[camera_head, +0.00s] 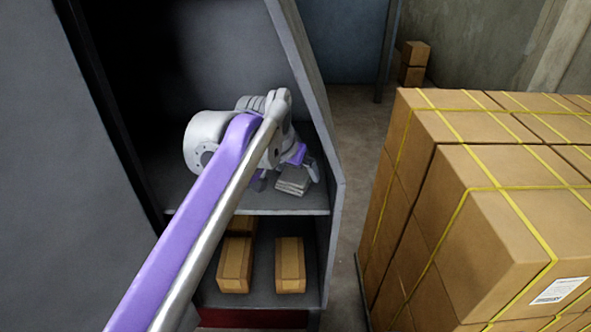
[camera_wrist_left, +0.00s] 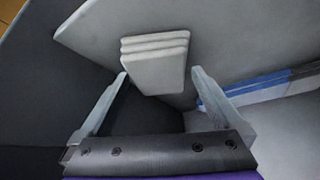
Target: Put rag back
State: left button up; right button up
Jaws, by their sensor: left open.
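A folded grey rag (camera_head: 293,180) lies on the upper shelf (camera_head: 300,206) of a dark grey cabinet, near the shelf's front edge. My left gripper (camera_head: 288,184) is at the rag on that shelf. In the left wrist view the folded rag (camera_wrist_left: 155,62) shows as a layered stack beyond and between the two fingertips of my left gripper (camera_wrist_left: 158,76). The fingers are spread apart and none visibly presses on the rag. My right gripper is not in either view.
The cabinet's side wall (camera_head: 318,100) stands close to the right of my left gripper. Cardboard boxes (camera_head: 290,265) sit on the lower shelf. A large strapped stack of cartons (camera_head: 480,210) stands at the right. A floor gap (camera_head: 352,150) lies between cabinet and stack.

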pick_arm(q)
jog(key=v, duration=1.2)
jog(key=shift+p, duration=0.45)
